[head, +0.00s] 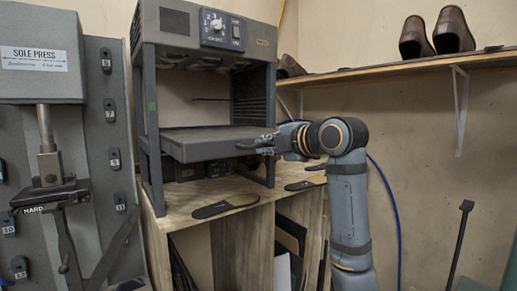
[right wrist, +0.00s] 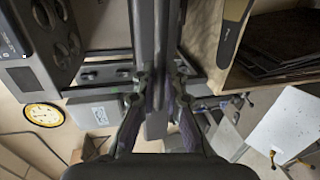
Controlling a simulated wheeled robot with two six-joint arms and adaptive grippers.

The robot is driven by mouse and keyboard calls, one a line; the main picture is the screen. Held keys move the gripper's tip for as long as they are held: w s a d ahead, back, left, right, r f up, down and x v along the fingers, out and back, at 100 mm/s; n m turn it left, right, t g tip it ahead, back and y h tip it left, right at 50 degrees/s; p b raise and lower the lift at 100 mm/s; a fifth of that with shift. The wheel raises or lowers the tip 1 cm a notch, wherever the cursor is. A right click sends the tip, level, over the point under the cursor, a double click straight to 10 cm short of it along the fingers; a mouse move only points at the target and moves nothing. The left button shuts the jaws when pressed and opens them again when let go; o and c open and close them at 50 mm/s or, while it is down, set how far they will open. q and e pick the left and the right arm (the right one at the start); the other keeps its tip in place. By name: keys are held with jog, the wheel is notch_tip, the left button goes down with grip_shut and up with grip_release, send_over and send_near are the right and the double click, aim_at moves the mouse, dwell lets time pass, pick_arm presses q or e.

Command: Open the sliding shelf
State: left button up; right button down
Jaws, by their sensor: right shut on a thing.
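The sliding shelf (head: 205,148) is a flat grey tray in the open middle of the dark grey machine (head: 160,75). It lies level, and its front edge shows in the head view. My right gripper (head: 264,143) is at the right end of this front edge. In the right wrist view its two fingers (right wrist: 158,84) are closed on either side of a dark bar, the shelf's edge (right wrist: 157,45). How far the shelf stands out is hard to tell. My left gripper is in neither view.
The machine stands on a wooden cabinet (head: 262,190) with dark insoles (head: 225,206) on top. A sole press (head: 45,75) stands at the left. A wall shelf (head: 390,69) with brown shoes (head: 453,30) is at the upper right. A blue cable hangs behind my right arm.

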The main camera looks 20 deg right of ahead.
jog(key=shift+s+d+f, duration=0.2)
jog(key=shift+s, duration=0.25)
jog(key=c, duration=1.7)
grip_release()
jog(key=shift+w+a+f, duration=0.1)
jog(key=shift+w+f, duration=0.05)
jog(key=shift+w, duration=0.2)
jog(key=v, duration=1.2)
